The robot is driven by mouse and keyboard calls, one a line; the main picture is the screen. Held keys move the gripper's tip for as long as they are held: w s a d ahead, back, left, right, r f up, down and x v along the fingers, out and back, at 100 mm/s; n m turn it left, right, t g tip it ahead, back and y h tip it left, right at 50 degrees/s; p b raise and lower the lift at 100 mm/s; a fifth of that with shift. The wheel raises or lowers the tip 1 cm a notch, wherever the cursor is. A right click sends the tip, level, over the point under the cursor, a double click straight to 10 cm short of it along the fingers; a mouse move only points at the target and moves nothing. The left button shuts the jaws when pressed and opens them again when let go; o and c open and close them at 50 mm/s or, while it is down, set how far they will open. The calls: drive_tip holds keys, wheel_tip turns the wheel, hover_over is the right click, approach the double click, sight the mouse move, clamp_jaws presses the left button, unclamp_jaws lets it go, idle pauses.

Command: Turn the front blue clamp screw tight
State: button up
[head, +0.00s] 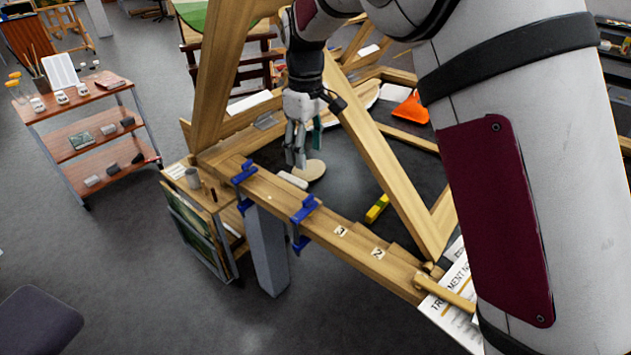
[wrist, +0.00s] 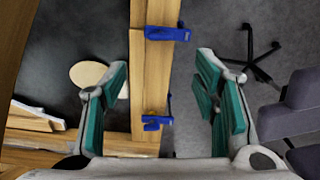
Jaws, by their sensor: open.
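Two blue clamps grip the long wooden beam (head: 345,243). One clamp (head: 244,174) is at the beam's left end and the other clamp (head: 304,209) is farther right and nearer the head camera. The wrist view shows an upper blue clamp (wrist: 168,34) and a lower blue clamp (wrist: 156,122). I cannot tell which wrist-view clamp is which. My gripper (head: 297,160) points down, apart from both clamps in the head view. In the wrist view my gripper (wrist: 163,75) is open and empty, its teal pads on either side of the beam. The clamp screws are not clear.
Slanted wooden timbers (head: 385,165) rise near my arm. A round pale disc (head: 310,170) and a yellow object (head: 377,208) lie on the dark surface behind the beam. A small table (head: 215,200) stands left; a shelf cart (head: 85,105) is farther left.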

sight(308, 197)
wheel_tip(308, 197, down, 14)
drive_tip(key=shift+r+p, duration=0.2)
drive_tip(key=shift+p, duration=0.85)
drive_tip(key=shift+c, duration=0.2)
drive_tip(key=c, duration=1.1)
